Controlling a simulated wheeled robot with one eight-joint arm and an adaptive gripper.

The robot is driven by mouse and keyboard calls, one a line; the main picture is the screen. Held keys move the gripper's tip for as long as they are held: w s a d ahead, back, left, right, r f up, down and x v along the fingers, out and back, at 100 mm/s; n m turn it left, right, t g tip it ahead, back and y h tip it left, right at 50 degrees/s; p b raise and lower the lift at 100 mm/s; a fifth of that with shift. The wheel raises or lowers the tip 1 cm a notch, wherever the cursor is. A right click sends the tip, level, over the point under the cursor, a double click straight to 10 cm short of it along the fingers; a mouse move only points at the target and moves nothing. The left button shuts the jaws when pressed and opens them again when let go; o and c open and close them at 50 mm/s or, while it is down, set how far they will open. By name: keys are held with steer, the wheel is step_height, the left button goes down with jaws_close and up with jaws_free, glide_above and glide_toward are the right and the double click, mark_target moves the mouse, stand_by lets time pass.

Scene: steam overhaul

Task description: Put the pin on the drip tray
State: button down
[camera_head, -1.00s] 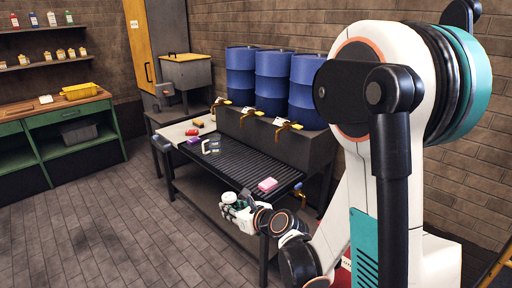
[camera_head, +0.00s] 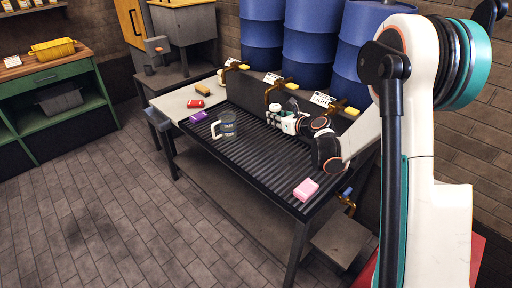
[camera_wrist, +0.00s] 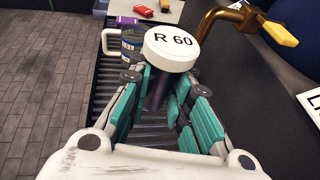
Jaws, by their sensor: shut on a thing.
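The pin, as I take it, shows a white round end marked "R 60" (camera_wrist: 172,47) and a dark shaft below it, between my teal fingers in the wrist view. My gripper (camera_wrist: 160,92) is shut on it. In the head view my gripper (camera_head: 288,122) holds this light and dark piece (camera_head: 274,114) over the back part of the drip tray, near the taps. The drip tray (camera_head: 245,160) is a long black ribbed surface. The lower end of the pin is hidden by my fingers, so I cannot tell whether it touches the tray.
A labelled mug (camera_head: 226,126) stands on the tray, left of my gripper. Brass taps (camera_head: 272,90) and blue drums (camera_head: 310,45) line the back. The tray's front middle is clear.

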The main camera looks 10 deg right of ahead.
mark_target(271, 162)
steer(key=f+b, duration=0.2)
steer(key=f, duration=0.4)
steer(key=w+f+b, duration=0.1)
steer(key=f+b, duration=0.2)
steer(key=f, duration=0.4)
steer(key=w+f+b, duration=0.1)
steer(key=f+b, duration=0.1)
steer(key=f, duration=0.5)
steer(key=shift+w+f, duration=0.1)
steer(key=shift+w, duration=0.1)
steer(key=shift+f, duration=0.1)
steer(key=c, duration=1.5)
jaws_free()
steer(key=shift+o, duration=0.2)
